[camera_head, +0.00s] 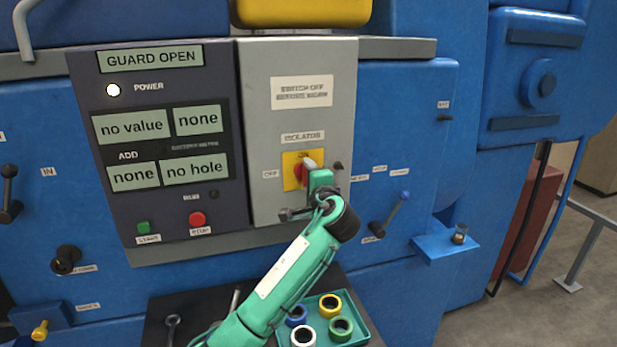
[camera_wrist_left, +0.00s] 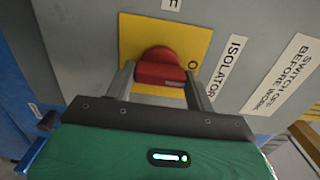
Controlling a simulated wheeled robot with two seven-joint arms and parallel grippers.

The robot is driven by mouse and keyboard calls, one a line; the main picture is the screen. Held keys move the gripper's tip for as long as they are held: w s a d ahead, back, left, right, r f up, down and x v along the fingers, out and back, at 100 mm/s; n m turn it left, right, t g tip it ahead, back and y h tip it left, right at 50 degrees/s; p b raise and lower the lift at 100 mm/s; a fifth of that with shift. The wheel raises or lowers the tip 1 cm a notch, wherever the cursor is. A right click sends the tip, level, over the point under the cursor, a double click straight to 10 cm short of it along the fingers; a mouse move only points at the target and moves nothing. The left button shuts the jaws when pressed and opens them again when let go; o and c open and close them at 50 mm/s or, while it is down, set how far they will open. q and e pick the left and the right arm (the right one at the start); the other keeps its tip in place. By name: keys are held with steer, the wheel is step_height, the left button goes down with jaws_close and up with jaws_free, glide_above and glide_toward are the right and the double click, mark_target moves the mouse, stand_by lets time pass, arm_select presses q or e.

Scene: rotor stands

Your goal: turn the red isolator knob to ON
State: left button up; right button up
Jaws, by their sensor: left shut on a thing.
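The red isolator knob (camera_head: 299,174) sits on a yellow plate (camera_head: 289,159) on the grey panel, with an OFF label (camera_head: 271,174) to its left. In the wrist view the knob (camera_wrist_left: 160,70) stands between the two fingers of my left gripper (camera_wrist_left: 160,84), which is shut on it. In the head view my left gripper (camera_head: 309,165) covers the knob's right side. The knob's exact pointing direction is hard to tell. My right gripper is not in view.
A dark display panel (camera_head: 160,200) reads GUARD OPEN, with a lit white POWER lamp (camera_head: 113,90). Below it are a green button (camera_head: 143,227) and a red button (camera_head: 197,219). A blue-tipped lever (camera_head: 392,214) is to the right. A green tray (camera_head: 348,298) with several coloured rings lies below.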

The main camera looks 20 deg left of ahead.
arm_select(q)
steer(key=o, duration=1)
steer(key=shift+d, duration=0.1)
steer(key=b+v, duration=0.6)
steer(key=v, duration=0.7)
steer(key=shift+s+d, duration=0.25)
steer(key=shift+s, duration=0.05)
